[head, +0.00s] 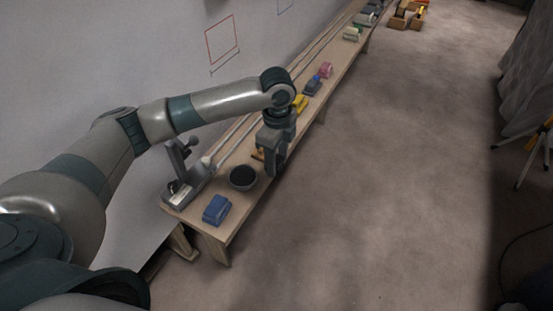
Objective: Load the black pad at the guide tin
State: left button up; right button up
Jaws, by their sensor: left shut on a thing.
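The guide tin (243,178) is a round, open tin with dark contents, standing near the front end of the long bench. My left gripper (270,168) points down just right of and beyond the tin, by the bench's right edge. It is shut on what looks like the black pad, mostly hidden by the fingers. A small orange-brown piece (257,155) shows left of the fingers; I cannot tell whether it belongs to the held thing. Whether the held thing touches the bench is hidden. My right gripper is out of view.
A blue block (217,209) lies on the wooden bench (198,217) in front of the tin. A grey stand (185,182) with an upright is at left. Yellow (300,103), dark-and-blue (312,86) and pink (326,70) things stand farther along. The floor right is clear; a tripod (530,150) stands far right.

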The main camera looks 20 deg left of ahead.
aim_at(278, 162)
pick_arm(q)
jog(key=shift+c, duration=1.1)
jog(key=shift+s+d+r+n, duration=0.35)
jog(key=shift+r+n, duration=0.25)
jog(key=shift+n, duration=0.1)
jog(key=s+d+r+n, duration=0.2)
jog(key=s+r+n, duration=0.7)
jog(key=n, duration=0.8)
jog(key=shift+s+d, duration=0.2)
jog(key=shift+s, duration=1.25)
jog(key=shift+a+r+n, duration=0.1)
jog(key=shift+n, duration=0.2)
